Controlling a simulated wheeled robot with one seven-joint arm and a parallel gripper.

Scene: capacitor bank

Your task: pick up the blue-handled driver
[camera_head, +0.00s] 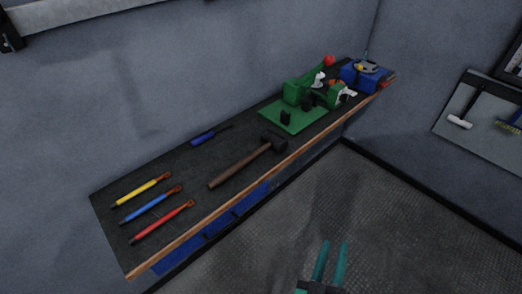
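The blue-handled driver (205,136) lies on the dark bench top (170,160) near its wall-side edge, its dark shaft pointing right. Its handle is short and dark blue. My gripper (334,246) is at the bottom of the view, in front of the bench and well apart from the driver. Its two teal fingers are spread with a gap between them, and nothing shows in the gap.
A hammer (245,163) lies in front of the driver. Yellow (137,191), blue (148,207) and red (161,223) tools lie at the near left. A green fixture (292,115) and a blue item (358,77) stand farther right. Open floor (400,220) lies before the bench.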

